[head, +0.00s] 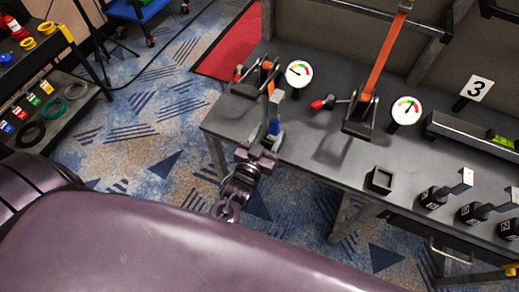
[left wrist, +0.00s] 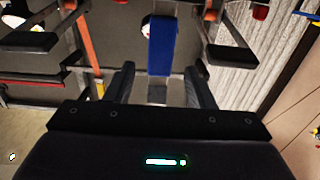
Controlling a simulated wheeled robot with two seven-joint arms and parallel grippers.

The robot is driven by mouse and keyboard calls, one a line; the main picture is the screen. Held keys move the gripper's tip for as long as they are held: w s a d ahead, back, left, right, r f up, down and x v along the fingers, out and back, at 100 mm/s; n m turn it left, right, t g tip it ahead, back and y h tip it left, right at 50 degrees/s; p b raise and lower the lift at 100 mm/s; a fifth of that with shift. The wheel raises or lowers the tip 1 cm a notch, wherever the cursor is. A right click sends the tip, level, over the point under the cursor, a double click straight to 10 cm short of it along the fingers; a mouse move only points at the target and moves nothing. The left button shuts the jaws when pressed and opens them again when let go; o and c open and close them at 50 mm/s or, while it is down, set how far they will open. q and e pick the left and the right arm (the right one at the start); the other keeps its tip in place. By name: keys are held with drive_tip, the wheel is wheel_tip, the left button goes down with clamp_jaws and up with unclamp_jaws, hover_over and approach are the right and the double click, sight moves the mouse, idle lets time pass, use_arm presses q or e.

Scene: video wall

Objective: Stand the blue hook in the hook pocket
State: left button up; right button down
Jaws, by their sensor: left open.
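The blue hook (head: 274,127) shows at the left front edge of the workbench, with a grey part above it. My left gripper (head: 268,141) is at the same spot, with its fingers around the hook's lower part. In the left wrist view the blue hook (left wrist: 162,46) stands upright between the spread dark fingers, with gaps on both sides. The left gripper is open. A small dark square pocket (head: 380,180) lies on the bench to the right and appears empty; I cannot tell for certain that it is the hook pocket. My right gripper is not in view.
The bench (head: 310,165) has clear room between hook and pocket. Black blocks with grey tabs (head: 434,196) stand at the right.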

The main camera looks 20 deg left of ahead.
use_arm(q)
drive_tip(key=s, duration=0.7)
drive_tip(key=s+a+f+m+g, duration=0.1)
drive_tip(key=s+a+f+g, duration=0.15)
drive_tip(key=f, duration=0.75)
drive_tip(key=s+a+f+g, duration=0.1)
drive_tip(key=s+f+g, duration=0.3)
drive_tip(key=f, duration=0.6)
drive_tip(key=s+a+f+m+g, duration=0.1)
drive_tip(key=s+a+f+g, duration=0.15)
drive_tip(key=f, duration=0.75)
drive_tip(key=s+a+f+g, duration=0.1)
drive_tip(key=s+f+g, duration=0.3)
drive_tip(key=s, duration=0.6)
drive_tip(key=s+f+g, duration=0.4)
drive_tip(key=s+f, duration=0.5)
drive_tip(key=s, duration=0.2)
drive_tip(key=shift+a+f+y+b, duration=0.3)
drive_tip(key=shift+a+b, duration=0.05)
drive_tip(key=shift+b, duration=0.05)
drive_tip(key=shift+c, duration=0.3)
